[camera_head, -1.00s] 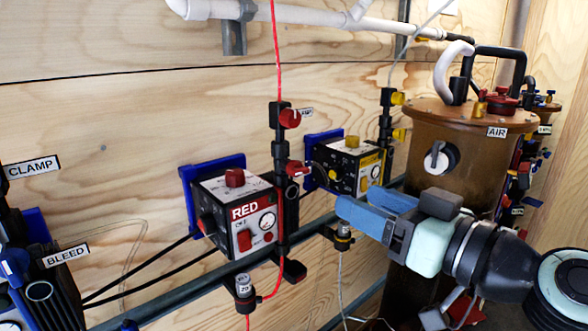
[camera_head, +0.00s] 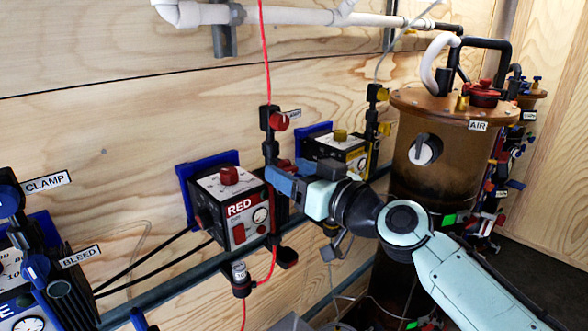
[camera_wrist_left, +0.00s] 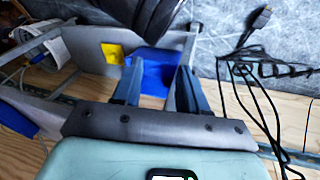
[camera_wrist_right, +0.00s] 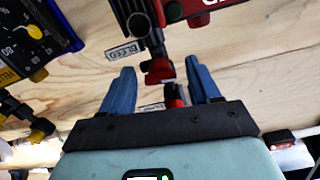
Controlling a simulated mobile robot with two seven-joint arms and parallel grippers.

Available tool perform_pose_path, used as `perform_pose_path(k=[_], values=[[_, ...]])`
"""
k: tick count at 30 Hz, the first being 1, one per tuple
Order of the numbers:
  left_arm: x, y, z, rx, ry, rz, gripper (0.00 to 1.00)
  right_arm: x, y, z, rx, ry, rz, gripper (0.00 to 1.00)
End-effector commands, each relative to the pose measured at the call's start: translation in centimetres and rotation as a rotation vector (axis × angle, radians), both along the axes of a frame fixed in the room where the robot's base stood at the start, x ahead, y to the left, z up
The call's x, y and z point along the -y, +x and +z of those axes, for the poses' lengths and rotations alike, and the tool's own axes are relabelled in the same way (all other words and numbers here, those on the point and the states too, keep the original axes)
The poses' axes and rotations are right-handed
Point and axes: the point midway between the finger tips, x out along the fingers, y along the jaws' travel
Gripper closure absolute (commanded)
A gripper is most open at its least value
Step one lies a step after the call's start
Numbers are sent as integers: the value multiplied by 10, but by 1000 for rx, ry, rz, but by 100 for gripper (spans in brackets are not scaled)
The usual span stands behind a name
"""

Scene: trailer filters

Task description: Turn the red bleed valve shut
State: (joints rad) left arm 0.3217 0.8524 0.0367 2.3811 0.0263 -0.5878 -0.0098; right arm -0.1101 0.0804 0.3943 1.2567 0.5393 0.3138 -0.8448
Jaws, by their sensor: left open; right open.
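The red bleed valve (camera_head: 285,164) sits on the black upright pipe beside the box marked RED (camera_head: 237,208). In the head view it is mostly hidden by my right gripper (camera_head: 274,170), whose blue fingers are at the pipe. In the right wrist view the red valve handle (camera_wrist_right: 159,72) shows between the open fingers of my right gripper (camera_wrist_right: 158,74), near a BLEED label (camera_wrist_right: 125,50). I cannot tell whether the fingers touch it. My left gripper (camera_wrist_left: 158,68) is open and empty in the left wrist view, outside the head view.
A red clamp knob (camera_head: 279,121) is above on the same pipe. The yellow-marked box (camera_head: 335,152) and the brown AIR tank (camera_head: 415,180) stand to the right. Blue valves with CLAMP (camera_head: 47,181) and BLEED (camera_head: 80,257) labels are at left. Dark cables (camera_wrist_left: 255,75) lie below my left gripper.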

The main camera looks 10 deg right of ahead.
Motion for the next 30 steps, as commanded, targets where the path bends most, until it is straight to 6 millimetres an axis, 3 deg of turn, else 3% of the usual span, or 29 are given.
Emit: perform_pose_path(k=[4, 5, 9, 10, 27, 28, 30], values=[[0, 0, 0, -1, 0, 0, 57, 0, 0, -1, 0, 0, 0, 38], [0, 0, 0, 0, 0, 0, 57, 0, 0, -1, 0, 0, 0, 45], [0, 0, 0, 0, 0, 0, 57, 0, 0, -1, -1, -1, 0, 91], [0, 0, 0, 0, 0, 0, 57, 0, 0, -1, -1, -1, 0, 95], [0, 0, -1, 0, 0, 0, 57, 0, 0, -1, -74, 101, 0, 95], [0, 0, 0, 0, 0, 0, 57, 0, 0, -1, -74, 101, 0, 61], [0, 0, 0, 0, 0, 0, 57, 0, 0, -1, -74, 101, 0, 38]])
